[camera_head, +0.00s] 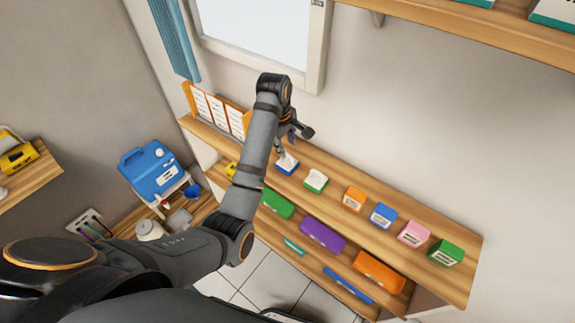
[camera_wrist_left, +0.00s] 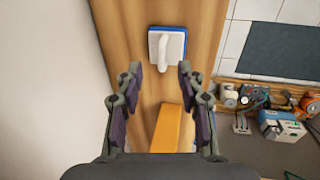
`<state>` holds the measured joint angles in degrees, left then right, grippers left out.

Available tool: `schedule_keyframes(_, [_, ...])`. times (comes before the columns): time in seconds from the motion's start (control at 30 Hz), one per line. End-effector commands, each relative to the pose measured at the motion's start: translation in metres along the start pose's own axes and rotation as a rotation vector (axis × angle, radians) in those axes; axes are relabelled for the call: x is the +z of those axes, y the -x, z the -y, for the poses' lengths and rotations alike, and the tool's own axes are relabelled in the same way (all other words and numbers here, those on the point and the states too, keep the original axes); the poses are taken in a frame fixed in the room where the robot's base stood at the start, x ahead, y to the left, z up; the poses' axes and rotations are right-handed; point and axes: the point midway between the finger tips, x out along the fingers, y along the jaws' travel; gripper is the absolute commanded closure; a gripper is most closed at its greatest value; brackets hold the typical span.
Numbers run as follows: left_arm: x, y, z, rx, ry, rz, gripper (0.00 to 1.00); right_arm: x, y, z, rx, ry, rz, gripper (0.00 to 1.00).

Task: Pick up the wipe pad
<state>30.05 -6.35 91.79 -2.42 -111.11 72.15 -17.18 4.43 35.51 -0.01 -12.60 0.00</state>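A white pad with a blue edge (camera_wrist_left: 167,40) and a raised white strip on top, likely the wipe pad, lies on the wooden shelf. In the head view it (camera_head: 287,166) is at the left end of the row of small items, just below my left gripper (camera_head: 290,146). In the left wrist view my left gripper (camera_wrist_left: 159,76) is open and empty, its two fingers spread. The pad is ahead of the fingertips, not between them. A similar white pad with a green edge (camera_head: 316,181) lies to its right. My right gripper is not in view.
An orange holder with white sheets (camera_head: 214,110) stands left of the pad, close to my arm. Orange (camera_head: 354,198), blue (camera_head: 382,216), pink (camera_head: 413,233) and green (camera_head: 446,253) boxes line the shelf to the right. A lower shelf holds more boxes. The wall rises behind.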

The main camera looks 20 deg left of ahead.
Motion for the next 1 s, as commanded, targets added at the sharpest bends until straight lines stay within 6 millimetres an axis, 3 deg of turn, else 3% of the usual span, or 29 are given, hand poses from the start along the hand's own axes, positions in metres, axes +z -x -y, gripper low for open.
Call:
schedule_keyframes(0.2, [0.005,-0.028,0.003,-0.006,0.000,0.002,0.61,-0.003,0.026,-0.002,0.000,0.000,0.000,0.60])
schedule_keyframes(0.33, [0.004,-0.046,0.002,-0.003,0.000,0.000,0.61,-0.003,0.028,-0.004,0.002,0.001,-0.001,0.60])
schedule_keyframes(0.57, [0.004,-0.050,0.002,-0.001,0.000,0.000,0.61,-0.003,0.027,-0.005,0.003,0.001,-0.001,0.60])
schedule_keyframes(0.87, [0.004,-0.050,0.002,-0.001,0.000,0.000,1.00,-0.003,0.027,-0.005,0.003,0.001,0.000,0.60])
schedule_keyframes(1.0, [0.004,-0.050,0.003,-0.002,0.000,0.000,1.00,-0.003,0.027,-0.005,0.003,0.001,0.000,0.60])
